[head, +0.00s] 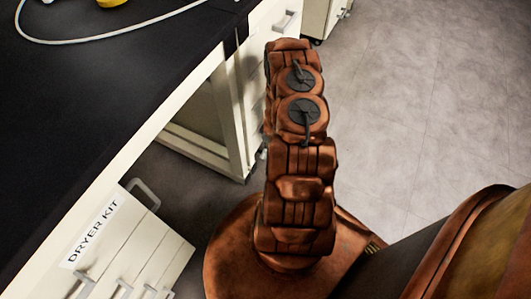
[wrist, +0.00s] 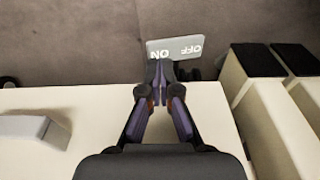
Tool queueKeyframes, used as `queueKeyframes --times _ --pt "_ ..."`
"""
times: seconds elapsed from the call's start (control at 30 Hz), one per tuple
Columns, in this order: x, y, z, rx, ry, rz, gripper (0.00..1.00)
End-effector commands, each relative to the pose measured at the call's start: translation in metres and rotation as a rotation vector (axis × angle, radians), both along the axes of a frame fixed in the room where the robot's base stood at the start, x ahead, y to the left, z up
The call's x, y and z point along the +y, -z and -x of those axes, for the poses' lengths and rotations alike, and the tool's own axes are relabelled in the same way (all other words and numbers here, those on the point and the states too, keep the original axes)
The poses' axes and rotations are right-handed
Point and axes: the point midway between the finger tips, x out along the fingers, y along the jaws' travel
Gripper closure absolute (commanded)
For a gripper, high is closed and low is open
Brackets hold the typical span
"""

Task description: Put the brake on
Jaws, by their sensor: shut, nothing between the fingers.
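In the wrist view a flat grey plate (wrist: 158,46) marked ON and OFF lies just past my fingertips, its lettering upside down. I take it for the brake's tab. My gripper (wrist: 160,72) is shut and empty. Its fingertips overlap the near edge of the plate in the picture, by the ON side; I cannot tell whether they touch it. A dark part shows behind the plate's near edge, mostly hidden by the fingers. In the head view my arm hides the gripper and the plate.
In the wrist view, white blocks with black ends (wrist: 262,62) stand close at right and a grey handle (wrist: 35,128) at left. Open floor (head: 430,110) lies right.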

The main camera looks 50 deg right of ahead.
Motion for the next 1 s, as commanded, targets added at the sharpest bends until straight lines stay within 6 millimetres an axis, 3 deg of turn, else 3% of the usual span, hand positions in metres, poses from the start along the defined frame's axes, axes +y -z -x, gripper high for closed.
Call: queueKeyframes --times 1.0 --pt "0.0003 0.0098 -0.0003 0.000 -0.001 0.000 1.00"
